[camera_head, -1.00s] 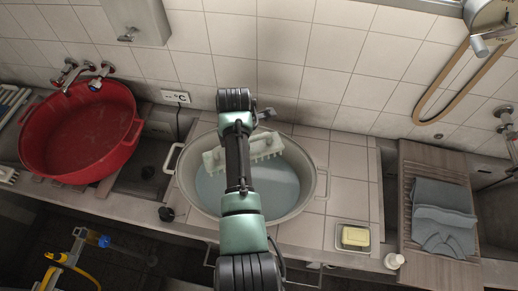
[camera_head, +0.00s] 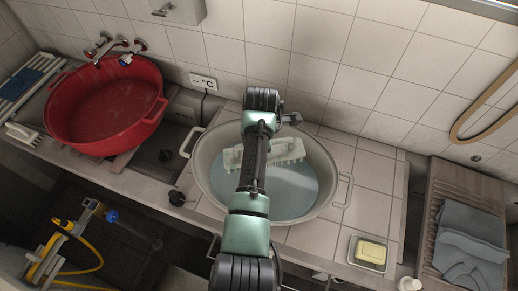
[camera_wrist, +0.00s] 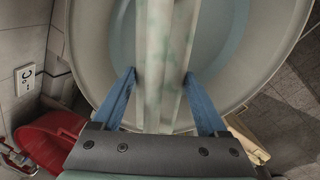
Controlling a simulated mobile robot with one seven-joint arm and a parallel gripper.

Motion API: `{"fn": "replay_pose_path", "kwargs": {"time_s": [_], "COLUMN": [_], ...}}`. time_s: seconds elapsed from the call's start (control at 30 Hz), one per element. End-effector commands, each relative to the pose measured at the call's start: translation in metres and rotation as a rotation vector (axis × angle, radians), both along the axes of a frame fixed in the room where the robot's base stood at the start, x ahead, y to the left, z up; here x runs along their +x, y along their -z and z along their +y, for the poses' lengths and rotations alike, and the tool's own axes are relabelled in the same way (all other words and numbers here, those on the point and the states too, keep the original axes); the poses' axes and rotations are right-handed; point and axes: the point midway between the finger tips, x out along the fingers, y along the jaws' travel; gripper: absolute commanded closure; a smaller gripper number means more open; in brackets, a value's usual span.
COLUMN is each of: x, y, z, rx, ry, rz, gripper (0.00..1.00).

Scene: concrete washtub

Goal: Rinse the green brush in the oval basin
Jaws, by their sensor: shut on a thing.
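The pale green brush (camera_head: 284,151) is a long block with bristles along its lower side. It is over the back part of the oval basin (camera_head: 329,163), inside the rim as seen in the head view. The basin is grey, with side handles and bluish water (camera_head: 300,190) in it. I cannot tell whether the bristles touch the water. In the wrist view my gripper (camera_wrist: 160,77) has its two blue fingers shut on the brush (camera_wrist: 153,50), one on each side. My arm hides part of the brush and basin in the head view.
A red tub (camera_head: 105,110) stands to the left under the wall taps. A soap dish with yellow soap (camera_head: 371,252) is right of the basin, and a grey cloth (camera_head: 468,247) lies on a wooden board farther right.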

Motion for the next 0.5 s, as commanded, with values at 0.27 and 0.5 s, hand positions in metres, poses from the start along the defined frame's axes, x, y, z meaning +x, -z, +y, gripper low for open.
{"fn": "replay_pose_path", "kwargs": {"time_s": [0.27, 0.5], "x": [0.000, 0.000], "y": [0.032, 0.056], "z": [-0.001, -0.001], "rx": [0.000, -0.001], "ry": [0.001, 0.000], "rz": [0.001, 0.000], "gripper": [0.94, 0.94]}}
